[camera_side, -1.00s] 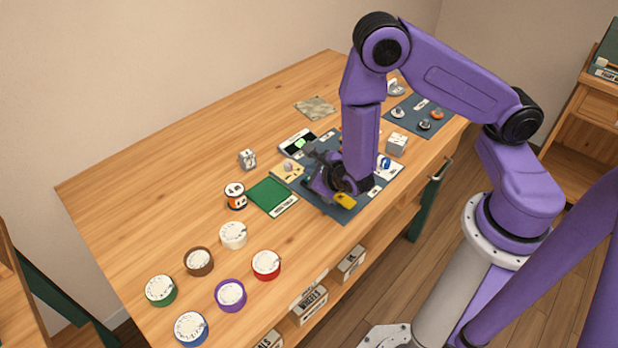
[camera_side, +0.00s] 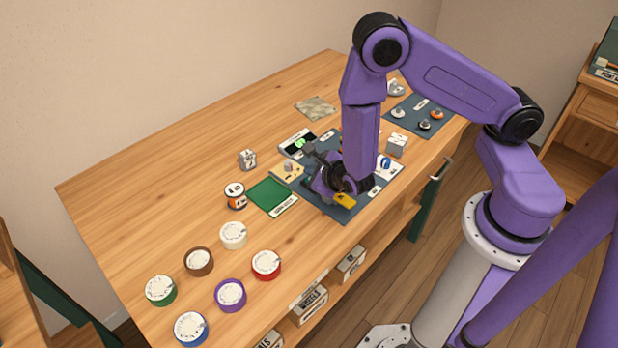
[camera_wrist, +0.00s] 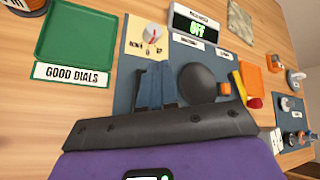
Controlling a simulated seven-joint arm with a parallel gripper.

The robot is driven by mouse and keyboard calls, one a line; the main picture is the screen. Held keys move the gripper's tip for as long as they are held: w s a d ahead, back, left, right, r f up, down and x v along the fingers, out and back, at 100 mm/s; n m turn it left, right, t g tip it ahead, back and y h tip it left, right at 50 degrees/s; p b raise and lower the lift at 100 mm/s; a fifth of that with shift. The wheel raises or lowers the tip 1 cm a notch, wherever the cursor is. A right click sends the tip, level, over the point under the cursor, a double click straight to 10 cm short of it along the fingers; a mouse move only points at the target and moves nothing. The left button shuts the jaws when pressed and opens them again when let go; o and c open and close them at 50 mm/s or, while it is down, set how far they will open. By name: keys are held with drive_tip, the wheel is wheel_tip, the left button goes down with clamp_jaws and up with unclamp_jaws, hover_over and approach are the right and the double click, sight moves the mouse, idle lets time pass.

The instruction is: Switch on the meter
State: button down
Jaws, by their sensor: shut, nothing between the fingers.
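In the side view the knob (camera_side: 288,165) sits left of my gripper (camera_side: 309,148). My gripper is shut and empty, its blue-grey fingertips (camera_wrist: 157,66) close to the plate's lower edge. I cannot tell whether they touch anything.
A green tray (camera_wrist: 80,32) labelled GOOD DIALS lies left of the plate. A dark oval thing (camera_wrist: 197,84), a yellow stick (camera_wrist: 239,87) and an orange block (camera_wrist: 250,63) are right of my fingers.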

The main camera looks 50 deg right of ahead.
drive_tip(key=shift+f, duration=0.15)
drive_tip(key=shift+f, duration=0.3)
drive_tip(key=shift+w+f, duration=0.15)
drive_tip(key=shift+f, duration=0.2)
idle(0.8)
drive_tip(key=shift+r, duration=0.15)
drive_tip(key=shift+s+r, duration=0.2)
drive_tip(key=shift+r, duration=0.45)
drive_tip(key=shift+r, duration=0.1)
drive_tip(key=shift+s+r, duration=0.25)
drive_tip(key=shift+r, duration=0.95)
drive_tip(key=shift+s+r, duration=0.2)
drive_tip(key=shift+r, duration=0.95)
